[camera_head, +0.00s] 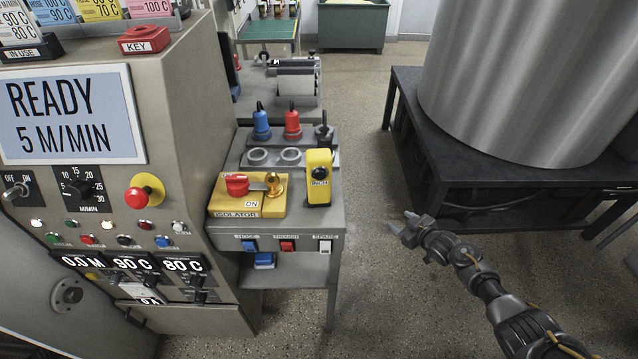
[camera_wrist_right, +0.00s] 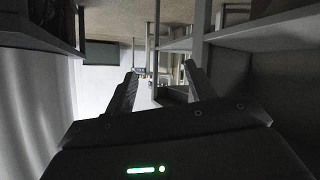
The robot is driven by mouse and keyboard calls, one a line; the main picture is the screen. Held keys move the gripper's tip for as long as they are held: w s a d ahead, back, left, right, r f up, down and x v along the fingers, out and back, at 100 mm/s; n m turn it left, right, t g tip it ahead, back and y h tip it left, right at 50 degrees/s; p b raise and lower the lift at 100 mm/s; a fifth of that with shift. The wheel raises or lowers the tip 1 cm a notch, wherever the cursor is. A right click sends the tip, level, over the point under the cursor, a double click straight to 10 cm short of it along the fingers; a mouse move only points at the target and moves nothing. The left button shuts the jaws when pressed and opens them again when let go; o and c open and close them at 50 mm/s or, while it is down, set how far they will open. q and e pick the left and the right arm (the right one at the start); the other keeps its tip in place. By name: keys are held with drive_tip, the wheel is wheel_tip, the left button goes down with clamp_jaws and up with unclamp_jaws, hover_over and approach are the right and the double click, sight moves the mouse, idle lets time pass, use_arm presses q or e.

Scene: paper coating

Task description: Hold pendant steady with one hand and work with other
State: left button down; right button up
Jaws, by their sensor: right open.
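The yellow pendant (camera_head: 319,177), marked INCH with a black round button, stands upright on the grey side bench, right of the yellow isolator box (camera_head: 247,197). My right gripper (camera_head: 401,225) is in the air to the right of the bench, lower in the picture than the pendant and apart from it. Its fingers are open and empty; they also show in the right wrist view (camera_wrist_right: 163,82), with nothing between them. My left gripper is not in view.
The control cabinet (camera_head: 180,105) with its READY display stands at the left. Blue (camera_head: 261,124) and red (camera_head: 292,122) plug-like items stand behind the pendant. A black table (camera_head: 480,170) bearing a large metal cylinder (camera_head: 530,80) is at the right. Open floor lies between bench and table.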

sight(324, 193)
drive_tip(key=w+a+r+n+g+y+b, duration=0.1)
drive_tip(key=w+a+r+n+y, duration=0.2)
drive_tip(key=r, duration=0.7)
drive_tip(key=w+a+r+n+y+b, duration=0.1)
drive_tip(key=a+r+n+y+b, duration=0.25)
drive_tip(key=r, duration=0.65)
drive_tip(key=s+a+r+n+g+y+p, duration=0.1)
drive_tip(key=s+a+r+n+g+y, duration=0.15)
drive_tip(key=s+a+r+g, duration=0.3)
drive_tip(key=s+a+r+n+g+y, duration=0.1)
drive_tip(key=s+a+r+g+y, duration=0.15)
drive_tip(key=s+a+g, duration=0.5)
drive_tip(key=a+t, duration=0.1)
drive_tip(key=a, duration=0.1)
drive_tip(key=s+a+f, duration=0.1)
drive_tip(key=a, duration=0.1)
drive_tip(key=a+t, duration=0.1)
drive_tip(key=a, duration=0.1)
drive_tip(key=shift+s+a+f+t, duration=0.25)
drive_tip(key=shift+s+a+t, duration=0.05)
drive_tip(key=shift+s+a, duration=0.1)
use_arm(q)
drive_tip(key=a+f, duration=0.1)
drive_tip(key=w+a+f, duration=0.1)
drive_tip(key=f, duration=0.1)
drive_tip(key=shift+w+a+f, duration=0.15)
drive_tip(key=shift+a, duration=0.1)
use_arm(e)
drive_tip(key=shift+c, duration=0.3)
